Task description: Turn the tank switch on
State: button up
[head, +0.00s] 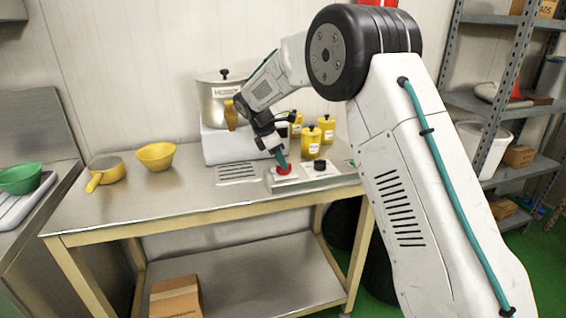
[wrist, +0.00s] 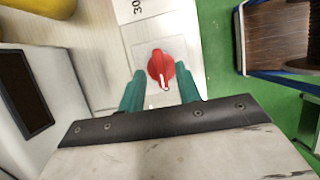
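The tank (head: 213,106) is a silver, lidded pot with a label and a yellow tap, on a white base at the back of the steel table. A red rotary switch (head: 284,170) sits on a low metal box in front of it. The wrist view shows the red switch (wrist: 160,66) from above, with a white mark on its near end. My gripper (head: 279,156) points down at the switch. In the wrist view its teal fingers (wrist: 159,72) are apart, one each side of the switch, with gaps visible. Whether the fingers reach down around it is unclear.
A black knob (head: 320,164) is on the same box, right of the red switch. Several yellow jars (head: 311,142) stand close behind. A yellow bowl (head: 156,156) and a yellow pan (head: 106,171) are at left. Grey shelving (head: 500,100) stands at right. The table's front left is clear.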

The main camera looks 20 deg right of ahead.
jog(key=shift+x, duration=0.75)
grip_shut()
jog(key=shift+m, duration=0.3)
jog(key=m, duration=0.1)
jog(key=m+g, duration=0.1)
jog(key=m, duration=0.1)
jog(key=shift+w+d+m+g, duration=0.1)
jog(key=shift+w+m+g, duration=0.05)
jog(key=shift+m+g, duration=0.15)
jog(key=m, duration=0.2)
jog(key=m+g+y, duration=0.1)
jog(key=m, duration=0.1)
jog(key=shift+w+m+g, duration=0.1)
jog(key=shift+m+g, duration=0.2)
jog(key=m, duration=0.2)
jog(key=m+g+y, duration=0.1)
jog(key=m, duration=0.1)
jog(key=shift+d+m+y, duration=0.15)
jog(key=shift+m+y, duration=0.15)
jog(key=shift+d+m+y, duration=0.1)
jog(key=shift+m+y, duration=0.8)
jog(key=shift+m, duration=1.3)
